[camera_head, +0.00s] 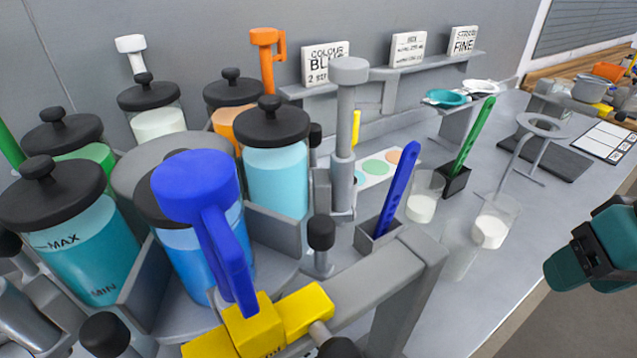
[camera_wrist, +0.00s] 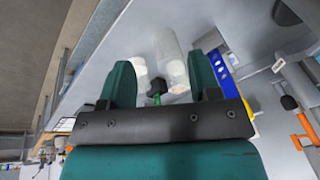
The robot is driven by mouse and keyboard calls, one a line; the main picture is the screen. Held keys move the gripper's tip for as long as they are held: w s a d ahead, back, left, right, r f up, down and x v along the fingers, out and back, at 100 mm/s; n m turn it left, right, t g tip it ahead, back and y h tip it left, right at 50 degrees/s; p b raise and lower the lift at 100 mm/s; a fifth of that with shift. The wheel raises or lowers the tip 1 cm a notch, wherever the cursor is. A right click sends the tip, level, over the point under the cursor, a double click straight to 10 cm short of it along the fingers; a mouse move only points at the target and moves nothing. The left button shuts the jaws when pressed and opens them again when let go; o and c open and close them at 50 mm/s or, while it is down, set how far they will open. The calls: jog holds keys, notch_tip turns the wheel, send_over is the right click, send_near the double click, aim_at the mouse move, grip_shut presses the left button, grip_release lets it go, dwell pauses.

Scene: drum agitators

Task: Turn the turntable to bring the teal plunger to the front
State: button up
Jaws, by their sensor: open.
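The turntable (camera_head: 165,313) stands at the left in the head view and carries several jars with black lids. The teal jar (camera_head: 92,255), marked MAX and MIN, is at its front left. I cannot make out a teal plunger handle. A blue plunger (camera_head: 200,190) stands at the front, over the blue jar (camera_head: 195,262). An orange plunger (camera_head: 266,50) and a white plunger (camera_head: 130,47) are at the back. A green plunger (camera_head: 10,148) is cut off at the left edge. My gripper (camera_head: 575,265) is open and empty at the far right, away from the turntable; its fingers show in the wrist view (camera_wrist: 163,82).
A yellow block (camera_head: 255,325) on a grey frame is before the turntable. Blue (camera_head: 398,190) and green (camera_head: 474,138) sticks stand in holders to its right. Clear cups (camera_head: 424,195) and a grey ring stand (camera_head: 541,125) are on the bench. A grey post (camera_head: 345,125) stands beside the jars.

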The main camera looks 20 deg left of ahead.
notch_tip(320, 180, up, 4)
jog(key=w+d+f+p, duration=0.1)
jog(key=w+d+p, duration=0.1)
jog(key=w+p, duration=0.1)
notch_tip(320, 180, up, 14)
jog(key=n+g+y+p, duration=0.2)
jog(key=n+g, duration=0.2)
jog(key=n, duration=1.6)
send_over(330, 222)
jog(key=w+d, duration=0.2)
jog(key=d, duration=0.3)
jog(key=p+x, duration=0.1)
jog(key=x, duration=0.4)
jog(key=p+x, duration=0.1)
jog(key=x, duration=0.5)
jog(key=p+x, duration=0.1)
jog(key=x, duration=0.5)
jog(key=shift+w+d+f, duration=0.1)
jog(key=shift+w+d, duration=0.2)
jog(key=shift+w, duration=0.05)
grip_shut()
